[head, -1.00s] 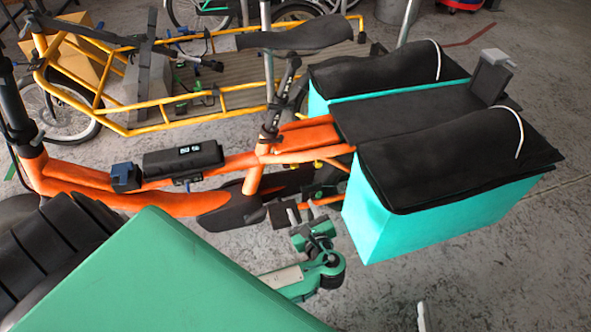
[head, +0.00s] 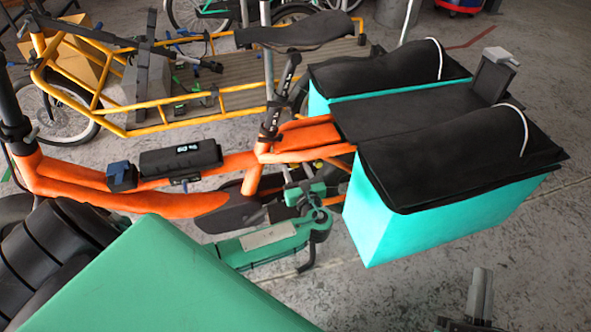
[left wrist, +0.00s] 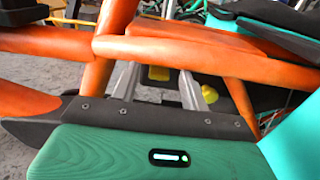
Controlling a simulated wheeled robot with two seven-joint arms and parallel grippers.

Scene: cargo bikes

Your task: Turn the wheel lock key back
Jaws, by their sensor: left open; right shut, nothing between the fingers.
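The orange cargo bike (head: 330,133) stands across the head view, with its rear frame above my left gripper. My left gripper (head: 290,180) is open beside the rear frame, its fingers reaching in under the orange tubes. In the left wrist view a small yellow piece (left wrist: 158,73) shows between the two fingers, apart from them as far as I can see. Another yellow piece (left wrist: 209,94) shows right of the right finger. I cannot tell which one is the wheel lock key. My right gripper (head: 482,288) is shut and empty over the floor at the lower right.
A turquoise pannier with a black cover (head: 400,225) hangs close to the right of my left gripper. A black battery (head: 180,158) sits on the bike's frame. A yellow cargo bike (head: 150,130) stands behind. The floor at the lower right is clear.

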